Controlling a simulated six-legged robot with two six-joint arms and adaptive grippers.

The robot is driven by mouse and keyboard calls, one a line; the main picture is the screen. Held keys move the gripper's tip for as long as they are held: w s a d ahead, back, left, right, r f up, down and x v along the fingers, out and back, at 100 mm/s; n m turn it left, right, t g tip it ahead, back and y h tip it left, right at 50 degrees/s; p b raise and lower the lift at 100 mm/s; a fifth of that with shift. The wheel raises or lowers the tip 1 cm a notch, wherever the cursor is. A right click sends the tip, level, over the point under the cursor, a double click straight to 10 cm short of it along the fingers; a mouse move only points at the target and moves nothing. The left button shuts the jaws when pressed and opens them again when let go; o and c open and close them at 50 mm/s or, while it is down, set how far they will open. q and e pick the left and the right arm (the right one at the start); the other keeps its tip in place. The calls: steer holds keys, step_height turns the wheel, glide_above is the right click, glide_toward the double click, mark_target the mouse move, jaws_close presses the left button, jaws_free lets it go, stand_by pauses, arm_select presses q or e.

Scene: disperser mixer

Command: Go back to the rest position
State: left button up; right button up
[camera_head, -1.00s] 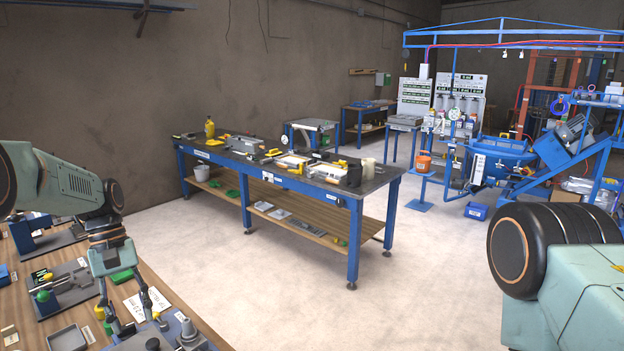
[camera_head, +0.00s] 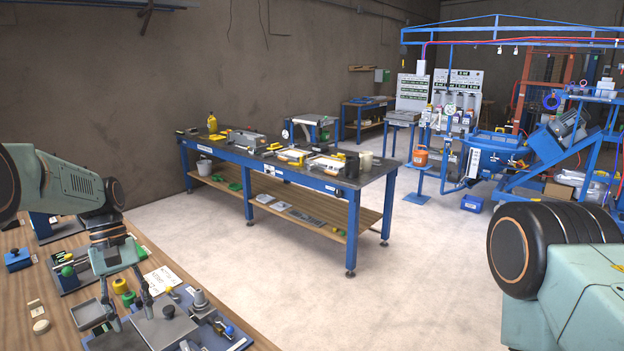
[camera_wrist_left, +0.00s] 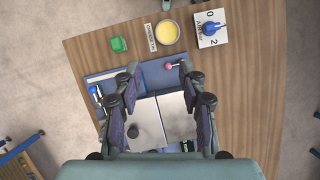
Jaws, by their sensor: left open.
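My left gripper (camera_head: 132,316) hangs over the wooden bench (camera_head: 38,292) at the lower left of the head view, fingers pointing down and spread apart. It holds nothing. In the left wrist view the open gripper (camera_wrist_left: 158,100) frames a blue-based fixture with grey metal plates (camera_wrist_left: 176,113); the gap between fingers and plates is hard to judge. The same fixture (camera_head: 165,328) shows below the gripper in the head view. My right gripper is not in view; only a part of my right arm (camera_head: 570,280) shows at the lower right.
On the bench stand a grey tray (camera_head: 90,314), a yellow-and-green item (camera_head: 124,292) and small blue fixtures (camera_head: 18,259). A blue workbench (camera_head: 300,178) with tools stands across a clear floor (camera_head: 270,290). A blue machine frame (camera_head: 560,165) stands at the right.

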arm_select(q)
steer(key=s+d+f+m+y, duration=0.1)
steer(key=s+d+f, duration=0.1)
steer(key=s+f, duration=0.35)
steer(key=s+d+f+m+t, duration=0.1)
steer(key=s+d+f, duration=0.1)
steer(key=f, duration=0.6)
steer(key=s+d+f+m+y, duration=0.1)
steer(key=s+d+f, duration=0.25)
steer(key=f, duration=0.25)
steer(key=s+d+f+m+t, duration=0.1)
steer(key=s+d+m, duration=0.1)
steer(key=s, duration=1.1)
steer(key=s+d+f+m+t, duration=0.1)
steer(key=s+f+m+t, duration=0.1)
steer(key=s, duration=1.1)
step_height(320, 180, down, 24)
steer(key=b, duration=2.5)
steer(key=shift+w+d+f+y, duration=0.15)
steer(key=shift+d+y, duration=0.15)
steer(key=shift+y, duration=0.1)
arm_select(e)
step_height(320, 180, down, 25)
steer(key=shift+s, duration=0.3)
steer(key=shift+a+r, duration=0.1)
steer(key=shift+s, duration=0.15)
